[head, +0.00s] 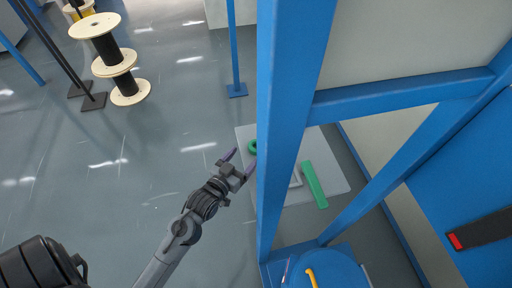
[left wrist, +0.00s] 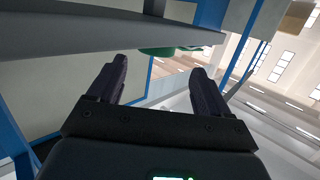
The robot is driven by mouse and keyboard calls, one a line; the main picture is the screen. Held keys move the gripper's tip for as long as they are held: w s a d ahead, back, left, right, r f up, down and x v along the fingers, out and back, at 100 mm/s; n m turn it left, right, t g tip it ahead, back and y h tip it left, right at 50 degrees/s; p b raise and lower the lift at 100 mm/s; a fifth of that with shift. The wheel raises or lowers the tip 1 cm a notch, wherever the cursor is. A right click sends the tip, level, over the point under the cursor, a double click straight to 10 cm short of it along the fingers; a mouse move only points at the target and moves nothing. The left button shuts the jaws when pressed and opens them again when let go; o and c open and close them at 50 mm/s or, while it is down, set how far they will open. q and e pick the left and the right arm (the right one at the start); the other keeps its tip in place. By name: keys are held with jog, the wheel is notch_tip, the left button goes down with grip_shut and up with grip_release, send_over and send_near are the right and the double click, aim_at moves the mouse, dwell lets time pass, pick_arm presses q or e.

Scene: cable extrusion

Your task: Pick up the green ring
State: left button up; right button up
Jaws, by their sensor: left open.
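The green ring (head: 252,147) lies on a pale grey panel (head: 330,172), just left of a blue post that may hide part of it. My left gripper (head: 239,162) is open and empty, its purple-tipped fingers pointing toward the ring and close to it in the picture. I cannot tell the height between them. In the left wrist view the two dark fingers of my left gripper (left wrist: 158,72) stand wide apart with nothing between them. A green thing (left wrist: 158,50) shows beyond them, partly hidden by a grey edge; I cannot tell whether it is the ring. My right gripper is not in view.
A blue frame post (head: 280,130) stands right beside my left gripper. A green bar (head: 314,185) and a grey piece (head: 296,179) lie on the panel behind it. Cable spools (head: 112,58) stand at the far left.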

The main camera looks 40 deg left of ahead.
aim_at(251, 150)
pick_arm(q)
jog(key=b+x, duration=0.1)
jog(key=x, duration=0.4)
jog(key=shift+d+b, duration=0.1)
jog(key=shift+b, duration=0.25)
jog(key=shift+w, duration=0.3)
jog(key=shift+c, duration=0.7)
jog(key=c, duration=0.8)
